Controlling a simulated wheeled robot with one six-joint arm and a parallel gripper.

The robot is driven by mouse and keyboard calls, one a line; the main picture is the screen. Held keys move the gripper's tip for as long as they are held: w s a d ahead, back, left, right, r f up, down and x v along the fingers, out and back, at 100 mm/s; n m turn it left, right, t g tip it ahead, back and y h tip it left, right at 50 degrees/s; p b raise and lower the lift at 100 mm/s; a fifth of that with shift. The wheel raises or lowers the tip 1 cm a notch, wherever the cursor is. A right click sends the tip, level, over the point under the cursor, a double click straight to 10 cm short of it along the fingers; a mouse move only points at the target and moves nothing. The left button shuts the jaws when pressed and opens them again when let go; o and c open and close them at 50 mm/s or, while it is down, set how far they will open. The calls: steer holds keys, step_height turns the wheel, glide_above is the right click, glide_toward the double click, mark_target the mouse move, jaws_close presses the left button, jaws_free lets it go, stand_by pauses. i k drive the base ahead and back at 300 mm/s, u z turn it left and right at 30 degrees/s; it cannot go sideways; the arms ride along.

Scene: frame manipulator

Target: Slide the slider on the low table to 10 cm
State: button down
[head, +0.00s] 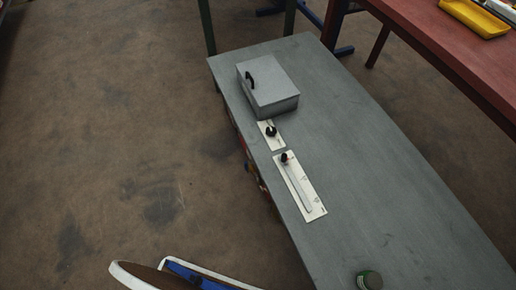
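The low table (375,170) is long and grey and runs from the upper middle to the lower right of the head view. The slider is a white plate (302,190) with a long slot, lying near the table's left edge. Its black knob (286,157) stands at the far end of the slot, towards the grey box. Small marks show along the plate's right side, too small to read. My gripper is not in view.
A grey lidded box (268,85) with a black handle and a smaller plate with a black knob (270,131) stand beyond the slider. A red table (450,45) with a yellow tray (475,17) is at upper right. Floor at left is clear.

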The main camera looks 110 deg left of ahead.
mark_target(283, 159)
steer(key=u, duration=2.8)
